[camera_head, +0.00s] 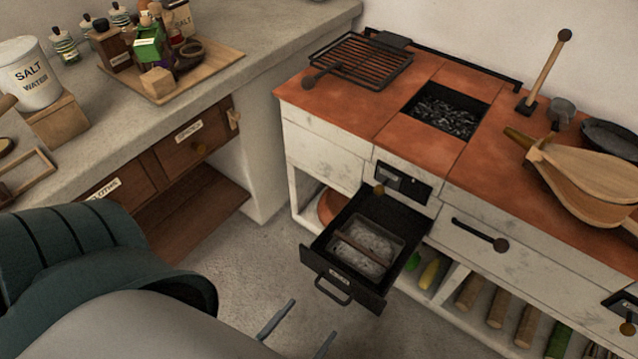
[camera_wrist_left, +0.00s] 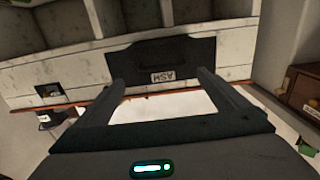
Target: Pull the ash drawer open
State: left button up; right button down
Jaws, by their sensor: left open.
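The ash drawer (camera_head: 343,289) is a black metal box standing well out from the white hearth front, with a grey, ash-filled pan and a bar across it inside. Its front carries a small label and a black loop handle (camera_head: 333,291). My left gripper (camera_head: 300,330) is at the bottom of the head view, in front of and apart from the handle, with its two fingers spread and nothing between them. In the left wrist view the drawer front (camera_wrist_left: 190,52) with its upside-down ASH label lies beyond the open fingers (camera_wrist_left: 161,78). My right gripper is not in view.
The hearth top (camera_head: 420,150) holds a grill rack (camera_head: 360,60), a coal pit (camera_head: 445,112) and bellows (camera_head: 585,180). Logs (camera_head: 500,308) lie on the shelf below. A counter with wooden drawers (camera_head: 195,150) stands at left. Floor around the drawer is clear.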

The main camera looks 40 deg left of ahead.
pick_arm(q)
jog(key=s, duration=0.7)
jog(key=shift+s+b, duration=0.15)
jog(key=shift+b, duration=0.15)
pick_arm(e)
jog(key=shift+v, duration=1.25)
pick_arm(q)
jog(key=shift+a, duration=0.1)
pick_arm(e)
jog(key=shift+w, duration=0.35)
pick_arm(q)
jog(key=w+f+m+g+p, duration=0.1)
jog(key=w+f+g+p, duration=0.2)
jog(key=f+g, duration=0.3)
jog(key=w+d+f+m+g+p, duration=0.1)
jog(key=w+f+g+p, duration=0.3)
jog(key=f, duration=0.5)
jog(key=shift+d+g+h+p, duration=0.2)
jog(key=shift+g+h+p, duration=0.1)
jog(key=shift+g+p, duration=0.95)
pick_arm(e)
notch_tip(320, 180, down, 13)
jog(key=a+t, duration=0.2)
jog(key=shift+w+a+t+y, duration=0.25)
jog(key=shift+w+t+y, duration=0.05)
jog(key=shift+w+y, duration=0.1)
pick_arm(q)
jog(key=shift+s+a, duration=0.1)
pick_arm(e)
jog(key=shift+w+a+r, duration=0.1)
